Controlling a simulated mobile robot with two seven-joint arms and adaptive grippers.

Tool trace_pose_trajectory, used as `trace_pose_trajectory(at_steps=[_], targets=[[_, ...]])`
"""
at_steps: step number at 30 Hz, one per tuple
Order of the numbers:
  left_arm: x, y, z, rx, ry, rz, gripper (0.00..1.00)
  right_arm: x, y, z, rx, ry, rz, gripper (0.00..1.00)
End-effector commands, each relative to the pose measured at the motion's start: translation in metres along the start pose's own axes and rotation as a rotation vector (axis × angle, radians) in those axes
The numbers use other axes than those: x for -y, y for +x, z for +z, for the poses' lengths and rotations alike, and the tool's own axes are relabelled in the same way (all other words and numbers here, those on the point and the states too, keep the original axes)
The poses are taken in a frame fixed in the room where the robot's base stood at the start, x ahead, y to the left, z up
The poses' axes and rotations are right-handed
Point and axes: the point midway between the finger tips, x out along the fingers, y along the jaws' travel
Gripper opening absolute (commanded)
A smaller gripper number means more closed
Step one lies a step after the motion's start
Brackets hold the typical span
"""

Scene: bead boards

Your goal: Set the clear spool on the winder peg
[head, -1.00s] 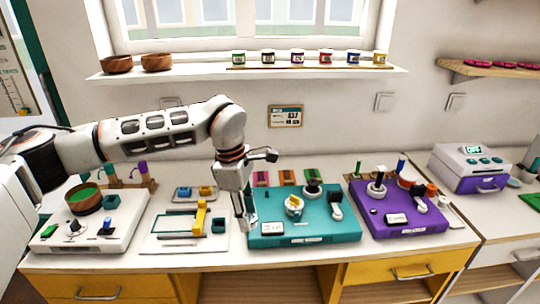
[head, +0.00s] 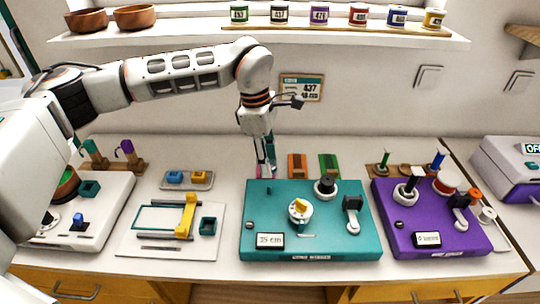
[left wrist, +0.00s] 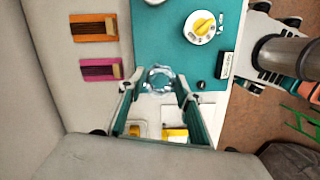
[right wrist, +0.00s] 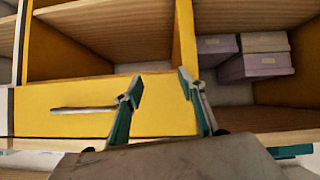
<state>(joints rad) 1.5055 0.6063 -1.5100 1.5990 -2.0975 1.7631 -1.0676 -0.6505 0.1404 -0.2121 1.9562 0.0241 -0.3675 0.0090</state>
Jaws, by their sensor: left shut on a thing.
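The clear spool (left wrist: 160,78) is a small see-through ring between the fingertips of my left gripper (left wrist: 158,86) in the left wrist view. That gripper is shut on it. In the head view my left gripper (head: 267,172) is over the back left edge of the teal board (head: 283,248); the spool is too small to make out there. The teal board carries a dark upright peg on a round base (head: 325,187), right of the gripper; I cannot tell whether it is the winder peg. My right gripper (right wrist: 160,82) is open and empty before a yellow drawer front.
The teal board also has a yellow knob (head: 299,209) and a crank-like part (head: 351,212). A purple board (head: 460,244) stands right, a white board (head: 165,248) left. Orange (head: 297,165) and green (head: 329,165) bead cards lie behind. Boxes (right wrist: 255,64) sit on a shelf.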

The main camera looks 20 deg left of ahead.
Motion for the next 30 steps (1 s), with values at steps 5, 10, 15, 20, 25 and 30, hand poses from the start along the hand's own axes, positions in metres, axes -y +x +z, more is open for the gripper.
trace_pose_trajectory(at_steps=[5, 10, 15, 20, 25, 30], targets=[[0.0, 0.018, -0.003, 0.0, -0.001, -0.002, 0.21, 0.004, 0.006, 0.015, 0.008, 0.002, -0.003, 0.4], [0.0, 0.036, -0.005, 0.0, -0.001, -0.004, 0.21, 0.006, 0.013, 0.027, 0.012, 0.003, -0.005, 0.4], [0.0, 0.049, -0.007, 0.0, -0.001, -0.002, 0.21, 0.007, 0.017, 0.035, 0.014, 0.004, -0.006, 0.4], [0.0, 0.052, -0.008, 0.0, 0.0, -0.001, 0.21, 0.008, 0.019, 0.036, 0.013, 0.005, -0.006, 0.4], [0.0, 0.051, -0.008, 0.0, 0.0, 0.0, 0.21, 0.007, 0.018, 0.034, 0.011, 0.005, -0.005, 0.4], [0.0, 0.051, -0.008, 0.0, 0.0, 0.0, 0.21, 0.007, 0.018, 0.034, 0.01, 0.005, -0.005, 0.4]])
